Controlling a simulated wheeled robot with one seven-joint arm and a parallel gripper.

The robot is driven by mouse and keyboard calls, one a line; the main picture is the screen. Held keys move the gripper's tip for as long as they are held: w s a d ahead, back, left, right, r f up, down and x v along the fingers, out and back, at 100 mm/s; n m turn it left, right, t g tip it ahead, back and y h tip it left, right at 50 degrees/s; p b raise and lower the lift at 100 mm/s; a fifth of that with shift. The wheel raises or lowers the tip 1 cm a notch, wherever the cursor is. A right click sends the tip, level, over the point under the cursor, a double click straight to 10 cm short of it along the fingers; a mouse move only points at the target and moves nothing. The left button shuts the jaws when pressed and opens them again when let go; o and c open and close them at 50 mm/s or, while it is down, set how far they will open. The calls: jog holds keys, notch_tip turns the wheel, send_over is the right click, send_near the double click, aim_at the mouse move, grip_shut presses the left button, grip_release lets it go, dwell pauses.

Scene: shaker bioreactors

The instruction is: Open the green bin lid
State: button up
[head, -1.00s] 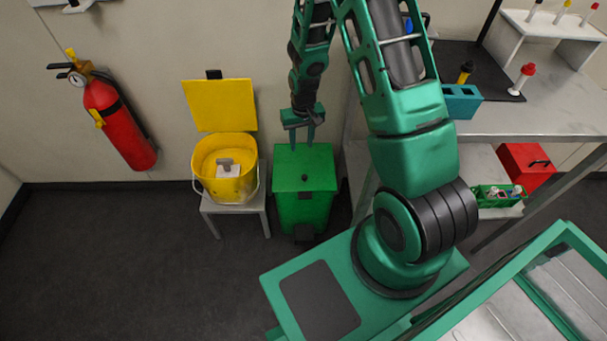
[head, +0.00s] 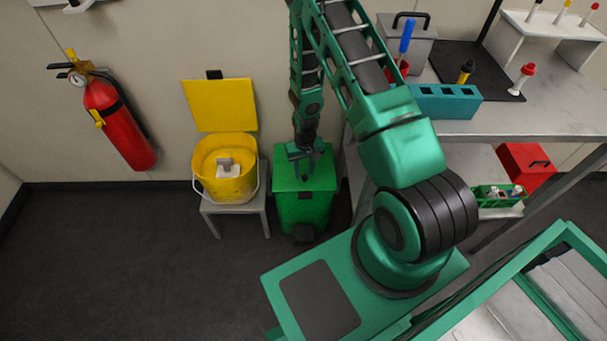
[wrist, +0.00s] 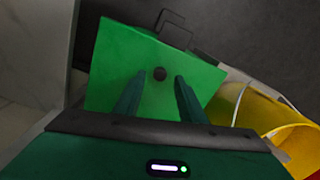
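The green bin (head: 303,207) stands on the floor against the wall. Its lid (head: 322,180) is closed and flat on top. In the wrist view the lid (wrist: 120,78) fills the upper middle, with a small dark round knob (wrist: 159,74) near its centre. My gripper (head: 305,172) is over the lid, and its arm hides part of it. In the wrist view my gripper (wrist: 158,88) is open, with one finger on each side of the knob. Nothing is between the fingers but the knob; I cannot tell the exact height above the lid.
A yellow bucket (head: 210,185) with its lid raised stands on a small stool (head: 209,211) just left of the bin. A metal bench (head: 545,110) stands to the right. A red fire extinguisher (head: 117,125) hangs on the wall. The floor at left is clear.

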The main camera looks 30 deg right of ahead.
jog(key=shift+f, duration=1.25)
